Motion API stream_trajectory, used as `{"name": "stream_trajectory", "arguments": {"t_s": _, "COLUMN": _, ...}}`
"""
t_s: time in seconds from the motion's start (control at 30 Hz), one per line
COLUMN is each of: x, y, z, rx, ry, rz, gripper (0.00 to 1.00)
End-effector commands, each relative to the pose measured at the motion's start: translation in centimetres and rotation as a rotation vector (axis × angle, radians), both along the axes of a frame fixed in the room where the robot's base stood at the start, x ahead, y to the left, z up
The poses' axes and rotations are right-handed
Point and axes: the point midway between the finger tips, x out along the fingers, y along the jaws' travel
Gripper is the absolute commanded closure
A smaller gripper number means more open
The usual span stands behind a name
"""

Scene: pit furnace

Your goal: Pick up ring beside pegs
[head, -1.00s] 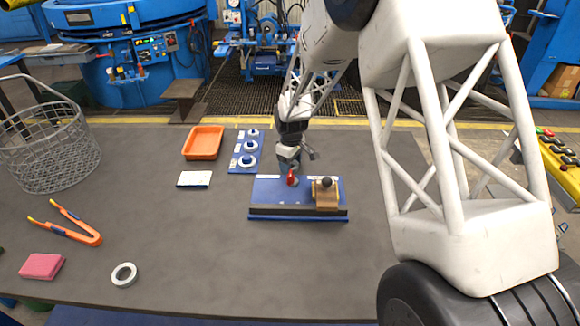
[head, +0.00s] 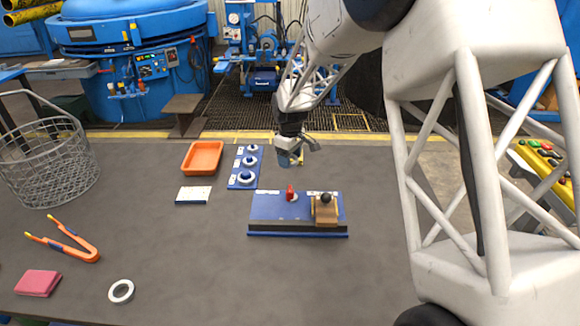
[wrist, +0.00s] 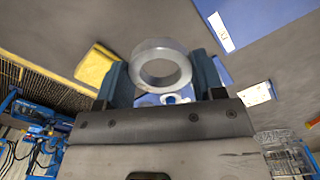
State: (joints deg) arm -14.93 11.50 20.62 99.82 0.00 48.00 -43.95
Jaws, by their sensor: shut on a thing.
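My gripper (wrist: 160,85) is shut on a pale grey ring (wrist: 135,70), which sits between the two blue fingers in the wrist view. In the head view my gripper (head: 289,158) hangs over the table, behind the blue fixture and right of the peg board; the held ring is hard to make out there. The blue peg board (head: 233,184) has several pegs with white rings around them. Another white ring (head: 112,293) lies flat on the table at the front left.
A blue fixture (head: 265,208) with a red part and a wooden block stands in front of my gripper. An orange tray (head: 202,158), white card (head: 193,195), orange tongs (head: 75,247), pink block (head: 38,283) and wire basket (head: 48,165) are to the left. The middle front is clear.

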Motion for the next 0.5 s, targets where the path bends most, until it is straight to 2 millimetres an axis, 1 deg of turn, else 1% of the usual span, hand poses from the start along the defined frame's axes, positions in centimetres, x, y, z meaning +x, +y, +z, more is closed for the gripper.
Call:
{"name": "stream_trajectory", "arguments": {"t_s": 0.03, "x": 0.02, "y": 0.00, "z": 0.43, "rx": 0.000, "ry": -0.001, "rz": 0.000, "gripper": 0.68}}
{"name": "stream_trajectory", "arguments": {"t_s": 0.17, "x": 0.00, "y": 0.00, "z": 0.95, "rx": 0.000, "ry": 0.000, "rz": 0.000, "gripper": 0.68}}
{"name": "stream_trajectory", "arguments": {"t_s": 0.5, "x": 0.00, "y": 0.00, "z": 1.02, "rx": 0.000, "ry": 0.000, "rz": 0.000, "gripper": 0.68}}
